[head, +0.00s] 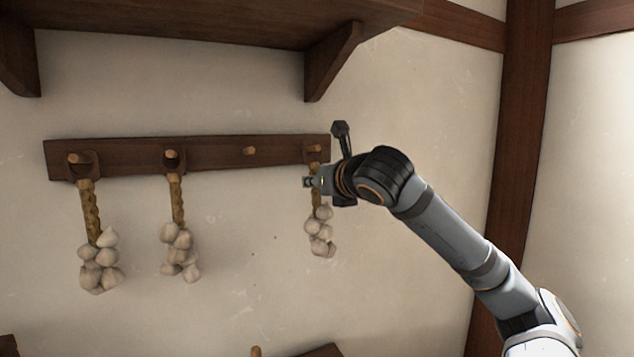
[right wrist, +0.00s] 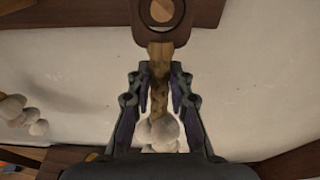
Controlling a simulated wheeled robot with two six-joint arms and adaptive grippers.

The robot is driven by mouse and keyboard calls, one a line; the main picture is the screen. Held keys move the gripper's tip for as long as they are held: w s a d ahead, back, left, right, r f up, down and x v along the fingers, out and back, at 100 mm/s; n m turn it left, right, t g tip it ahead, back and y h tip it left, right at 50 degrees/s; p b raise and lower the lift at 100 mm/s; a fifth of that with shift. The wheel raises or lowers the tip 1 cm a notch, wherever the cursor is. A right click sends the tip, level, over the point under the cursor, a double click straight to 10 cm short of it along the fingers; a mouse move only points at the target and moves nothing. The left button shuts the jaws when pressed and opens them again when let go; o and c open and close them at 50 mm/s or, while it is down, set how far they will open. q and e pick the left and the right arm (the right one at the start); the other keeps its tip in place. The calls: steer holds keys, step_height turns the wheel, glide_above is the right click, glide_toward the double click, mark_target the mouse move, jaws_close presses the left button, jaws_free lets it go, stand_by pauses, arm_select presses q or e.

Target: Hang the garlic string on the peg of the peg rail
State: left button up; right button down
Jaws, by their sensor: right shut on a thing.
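The garlic string (head: 320,232) hangs down at the right end of the dark peg rail (head: 212,154), its pale bulbs below a tan braid. My right gripper (head: 310,182) is shut on the braid just below the rail. In the right wrist view the fingers of my right gripper (right wrist: 160,82) lie on both sides of the braid (right wrist: 160,98). The brown loop (right wrist: 147,32) at the braid's top appears around the rightmost peg (right wrist: 161,10), whose round end shows inside it. My left gripper is out of view.
Two more garlic strings (head: 98,262) (head: 180,250) hang on the rail's left pegs. One peg (head: 250,150) between them and the held string is bare. A wooden shelf (head: 200,22) with a bracket (head: 330,62) juts out above. A dark post (head: 522,130) stands right.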

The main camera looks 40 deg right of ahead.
steer(key=c, duration=1.1)
jaws_free()
steer(key=shift+c, duration=0.2)
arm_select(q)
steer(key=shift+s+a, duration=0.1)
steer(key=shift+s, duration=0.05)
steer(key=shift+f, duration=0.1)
arm_select(e)
steer(key=shift+s, duration=0.15)
